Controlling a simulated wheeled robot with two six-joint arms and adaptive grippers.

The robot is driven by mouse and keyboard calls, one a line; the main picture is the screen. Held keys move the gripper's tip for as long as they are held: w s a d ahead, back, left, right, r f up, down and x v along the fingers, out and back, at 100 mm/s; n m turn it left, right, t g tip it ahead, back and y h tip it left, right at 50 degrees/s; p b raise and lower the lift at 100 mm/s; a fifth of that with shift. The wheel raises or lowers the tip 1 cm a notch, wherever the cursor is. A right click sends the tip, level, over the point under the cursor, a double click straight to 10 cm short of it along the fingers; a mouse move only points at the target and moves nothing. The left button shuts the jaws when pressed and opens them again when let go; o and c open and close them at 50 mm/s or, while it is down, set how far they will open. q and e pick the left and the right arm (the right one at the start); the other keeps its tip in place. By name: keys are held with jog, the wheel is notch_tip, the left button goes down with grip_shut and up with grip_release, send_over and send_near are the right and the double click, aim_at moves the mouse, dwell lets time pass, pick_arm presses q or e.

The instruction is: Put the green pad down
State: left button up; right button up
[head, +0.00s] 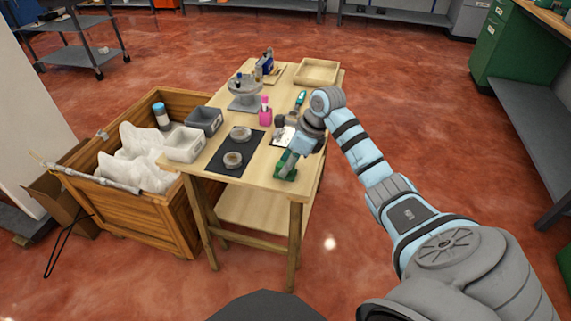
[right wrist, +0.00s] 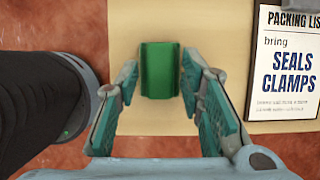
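The green pad (right wrist: 160,72) is a dark green block near the front right corner of the wooden table (right wrist: 125,122) in the right wrist view. The two teal fingers of my right gripper (right wrist: 160,68) stand on either side of it, very close to its sides. I cannot tell whether they press on it or stand just clear. In the head view my right gripper (head: 291,160) is low over that corner, with green showing at its tips. Whether the pad rests fully on the table is hard to tell. My left gripper is not in view.
A packing list (right wrist: 290,65) lies right of the pad in the right wrist view. On the table are a dark mat (head: 218,164) with two round parts, grey bins (head: 186,143), a pink cup (head: 265,117) and a wooden tray (head: 317,71). A wooden crate (head: 150,218) stands left.

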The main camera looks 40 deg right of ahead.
jog(key=shift+r, duration=0.3)
jog(key=p+v, duration=0.2)
jog(key=v, duration=1)
jog(key=shift+p, duration=0.4)
